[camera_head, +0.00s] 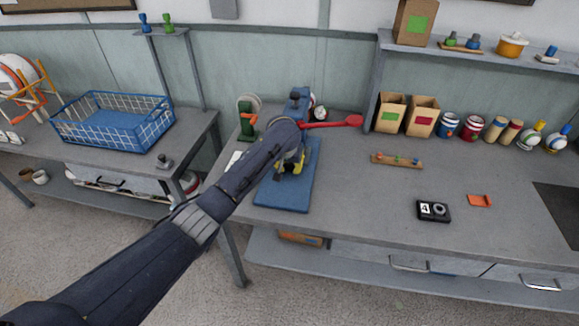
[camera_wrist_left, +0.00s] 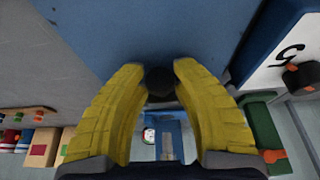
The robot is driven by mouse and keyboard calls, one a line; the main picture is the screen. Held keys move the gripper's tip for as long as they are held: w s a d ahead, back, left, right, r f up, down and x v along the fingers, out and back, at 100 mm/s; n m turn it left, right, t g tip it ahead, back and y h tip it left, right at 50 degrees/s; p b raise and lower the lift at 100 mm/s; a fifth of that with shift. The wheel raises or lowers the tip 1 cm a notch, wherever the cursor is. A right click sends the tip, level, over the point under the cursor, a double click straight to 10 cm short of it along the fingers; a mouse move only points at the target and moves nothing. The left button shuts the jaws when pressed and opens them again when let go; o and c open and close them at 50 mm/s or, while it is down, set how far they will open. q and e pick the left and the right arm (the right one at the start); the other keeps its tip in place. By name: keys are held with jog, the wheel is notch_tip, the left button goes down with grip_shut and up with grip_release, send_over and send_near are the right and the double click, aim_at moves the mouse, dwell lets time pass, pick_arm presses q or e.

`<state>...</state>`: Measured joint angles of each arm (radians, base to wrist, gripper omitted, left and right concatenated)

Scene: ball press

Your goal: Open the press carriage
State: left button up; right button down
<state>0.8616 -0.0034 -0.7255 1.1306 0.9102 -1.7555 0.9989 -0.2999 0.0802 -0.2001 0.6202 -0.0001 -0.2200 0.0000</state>
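The press (camera_head: 297,101) stands on the bench, with a blue base plate (camera_head: 283,196) and a red lever (camera_head: 335,124) pointing right. My left arm reaches over it and hides much of its middle. My left gripper (camera_head: 290,168) is low over the base plate, its yellow fingers partly hidden by the wrist. In the left wrist view, the yellow fingertips (camera_wrist_left: 160,70) close in on both sides of a dark round knob (camera_wrist_left: 160,82) and seem to touch it. The blue plate fills the top of that view. The carriage itself is not clearly visible. My right gripper is not in view.
A green device (camera_head: 247,120) stands just left of the press. A wooden strip with pegs (camera_head: 397,161), a black boxy device (camera_head: 433,211) and an orange piece (camera_head: 480,200) lie to the right. Cardboard boxes (camera_head: 422,118) and cans stand at the back. The bench front is mostly clear.

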pick_arm(q)
grip_shut()
